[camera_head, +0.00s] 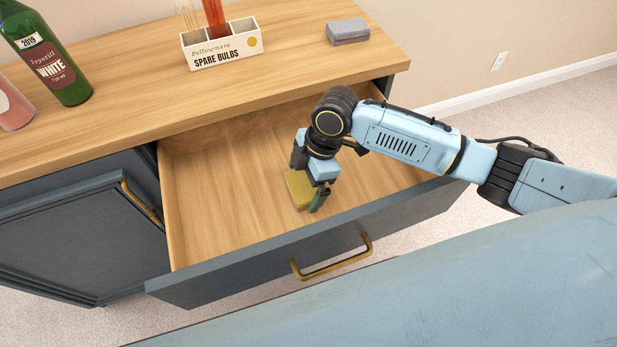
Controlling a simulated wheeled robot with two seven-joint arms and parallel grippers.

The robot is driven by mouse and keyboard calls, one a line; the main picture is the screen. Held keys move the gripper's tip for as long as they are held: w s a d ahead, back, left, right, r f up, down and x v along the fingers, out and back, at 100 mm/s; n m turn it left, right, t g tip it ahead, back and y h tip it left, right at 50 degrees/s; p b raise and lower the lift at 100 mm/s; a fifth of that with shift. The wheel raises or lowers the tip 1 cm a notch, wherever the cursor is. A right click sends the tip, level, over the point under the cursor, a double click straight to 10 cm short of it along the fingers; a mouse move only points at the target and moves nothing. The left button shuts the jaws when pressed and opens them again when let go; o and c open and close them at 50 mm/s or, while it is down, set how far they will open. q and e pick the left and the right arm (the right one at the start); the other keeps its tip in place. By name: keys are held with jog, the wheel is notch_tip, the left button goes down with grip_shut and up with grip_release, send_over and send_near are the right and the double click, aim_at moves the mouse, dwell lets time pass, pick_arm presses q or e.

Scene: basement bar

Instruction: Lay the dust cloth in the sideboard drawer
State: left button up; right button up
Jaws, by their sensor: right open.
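The sideboard drawer (225,205) is pulled open, showing its bare wooden floor. A small yellow folded piece (298,190), which looks like the dust cloth, lies in the drawer near its front, right of the middle. My right gripper (311,190) reaches down into the drawer from the right, directly at the yellow cloth. It is open, with one dark green fingertip at the cloth's right side. The gripper hides part of the cloth, and I cannot tell whether they touch. My left gripper is out of view.
On the sideboard top (130,130) stand a green bottle (55,65), a pink bottle (12,108), a spare-bulbs box (222,47) and a grey folded cloth-like stack (348,31). The drawer front has a brass handle (332,262). The drawer's left side is clear.

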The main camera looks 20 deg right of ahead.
pick_arm(q)
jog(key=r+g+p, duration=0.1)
jog(key=p, duration=0.2)
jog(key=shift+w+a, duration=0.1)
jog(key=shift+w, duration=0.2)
pick_arm(e)
jog(key=v, duration=1.1)
jog(key=shift+a+r, duration=0.3)
jog(key=shift+r, duration=0.15)
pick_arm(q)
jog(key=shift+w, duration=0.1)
